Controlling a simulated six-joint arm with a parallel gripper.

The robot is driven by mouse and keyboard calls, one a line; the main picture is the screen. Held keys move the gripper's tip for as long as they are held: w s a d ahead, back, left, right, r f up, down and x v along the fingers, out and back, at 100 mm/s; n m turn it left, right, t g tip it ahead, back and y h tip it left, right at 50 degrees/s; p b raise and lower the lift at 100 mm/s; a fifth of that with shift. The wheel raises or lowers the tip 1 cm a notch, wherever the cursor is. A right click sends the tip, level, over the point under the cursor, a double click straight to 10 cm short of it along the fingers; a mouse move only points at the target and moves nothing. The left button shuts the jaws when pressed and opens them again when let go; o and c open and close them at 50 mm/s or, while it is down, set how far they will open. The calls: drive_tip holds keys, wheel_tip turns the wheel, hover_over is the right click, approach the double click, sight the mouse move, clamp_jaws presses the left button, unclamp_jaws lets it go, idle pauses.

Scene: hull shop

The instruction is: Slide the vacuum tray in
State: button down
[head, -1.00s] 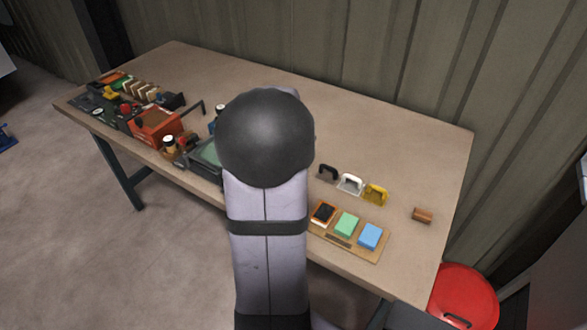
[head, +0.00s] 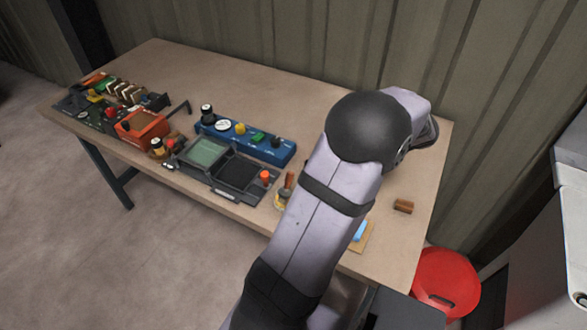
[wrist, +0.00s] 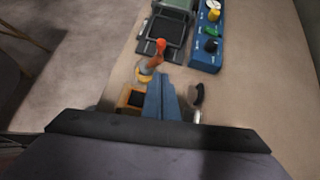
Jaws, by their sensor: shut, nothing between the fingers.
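A dark grey unit (head: 190,171) with a green panel (head: 206,151) and a black square tray-like part (head: 237,173) lies near the table's front edge. The black part is probably the vacuum tray; I cannot tell how far in it sits. A red knob (head: 266,175) is at its right end. The unit's black part also shows at the top of the wrist view (wrist: 164,34). My gripper (wrist: 164,80) is shut and empty, its blue fingers apart from the unit and pointing toward it. In the head view my arm hides the gripper.
A blue box (head: 245,140) with several knobs stands behind the unit. A wooden-handled tool (head: 289,181) stands right of it. An orange box (head: 142,126) and other parts fill the left end. The table's back is clear.

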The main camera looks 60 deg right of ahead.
sight(289, 172)
drive_tip(key=x, duration=0.3)
drive_tip(key=p+x, duration=0.1)
drive_tip(key=x, duration=0.1)
drive_tip(key=a+p+x, duration=0.1)
drive_tip(key=x, duration=0.2)
drive_tip(key=shift+f, duration=0.4)
drive_tip(key=w, duration=0.2)
drive_tip(key=w+f+p, duration=0.1)
drive_tip(key=w, duration=0.2)
drive_tip(key=shift+w+d, duration=0.1)
drive_tip(key=shift+d, duration=0.05)
drive_tip(key=shift+s+a+r, duration=0.2)
drive_tip(key=shift+s+r, duration=0.05)
drive_tip(key=shift+w+d+f, duration=0.15)
drive_tip(key=shift+w, duration=0.3)
drive_tip(key=shift+s, duration=0.15)
drive_tip(key=w, duration=1.3)
drive_tip(key=shift+w, duration=0.15)
